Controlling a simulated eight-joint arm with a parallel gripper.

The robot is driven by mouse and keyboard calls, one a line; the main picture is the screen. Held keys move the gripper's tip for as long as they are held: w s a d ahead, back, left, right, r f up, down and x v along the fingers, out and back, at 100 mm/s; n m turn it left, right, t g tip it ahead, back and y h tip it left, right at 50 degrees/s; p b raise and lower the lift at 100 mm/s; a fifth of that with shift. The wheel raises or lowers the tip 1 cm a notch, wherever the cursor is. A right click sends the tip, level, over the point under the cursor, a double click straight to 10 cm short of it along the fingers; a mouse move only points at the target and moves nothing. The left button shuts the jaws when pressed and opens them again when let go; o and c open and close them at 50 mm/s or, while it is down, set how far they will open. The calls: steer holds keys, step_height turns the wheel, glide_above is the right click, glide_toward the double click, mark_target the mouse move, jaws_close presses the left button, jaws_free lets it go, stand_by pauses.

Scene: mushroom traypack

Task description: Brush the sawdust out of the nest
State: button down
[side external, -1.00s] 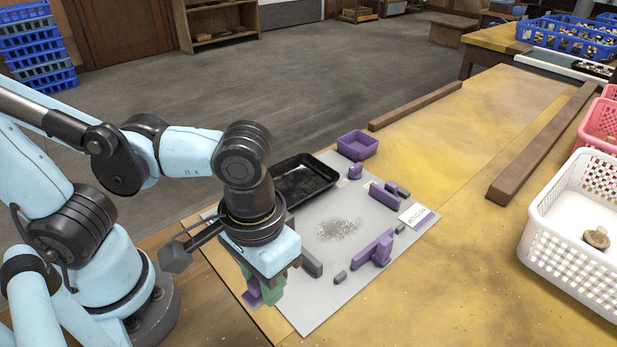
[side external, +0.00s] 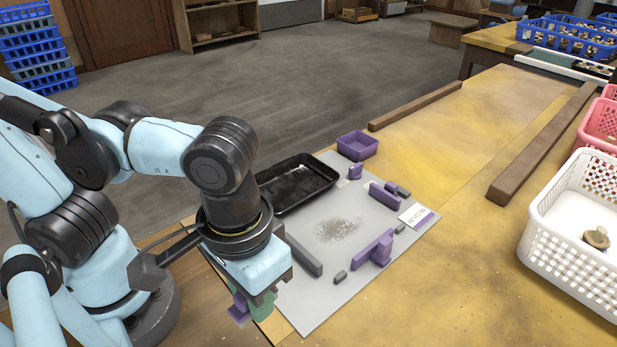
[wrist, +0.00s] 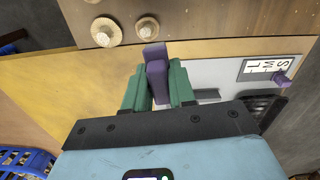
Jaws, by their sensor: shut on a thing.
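My gripper (side external: 253,304) is at the near left edge of the grey mat (side external: 318,295), low in the side view. Its green fingers (wrist: 157,88) are shut on a purple piece (wrist: 156,72), apparently a brush handle. The held piece also shows as a purple bit (side external: 238,312) below the gripper in the side view; its bristles cannot be made out. A pale patch of sawdust (side external: 337,230) lies in the middle of the mat, between the dark bars and purple blocks, apart from my gripper.
A black tray (side external: 318,163) and a purple box (side external: 357,145) lie behind the sawdust. A purple block (side external: 372,250) and a dark grey bar (side external: 304,255) flank it. A white crate (side external: 560,245) stands at right.

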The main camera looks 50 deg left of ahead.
steer(key=w+r+n, duration=0.1)
steer(key=w+n, duration=0.1)
steer(key=w, duration=0.5)
steer(key=n, duration=0.5)
glide_above(323, 245)
steer(key=w+d, duration=0.3)
steer(key=d, duration=0.2)
steer(key=f, duration=0.1)
steer(key=w+a+f+n, duration=0.2)
steer(key=w+a+f, duration=0.2)
steer(key=w+a, duration=0.35)
steer(key=shift+w+d+f, duration=0.1)
steer(key=shift+w+f, duration=0.1)
steer(key=shift+f, duration=1.5)
steer(key=shift+w+d+f, duration=0.1)
steer(key=shift+w+f, duration=0.05)
steer(key=shift+f, duration=1.5)
steer(key=shift+s+f, duration=0.25)
steer(key=shift+s, duration=5.35)
steer(key=shift+s+d, duration=0.1)
steer(key=shift+d, duration=0.5)
steer(key=shift+w+a, duration=0.1)
steer(key=shift+w, duration=5.7)
steer(key=shift+s+d, duration=0.1)
steer(key=shift+d, duration=0.4)
steer(key=shift+s, duration=5.6)
step_height(323, 245, up, 2)
steer(key=shift+s+r, duration=0.1)
steer(key=shift+s, duration=0.05)
step_height(323, 245, up, 6)
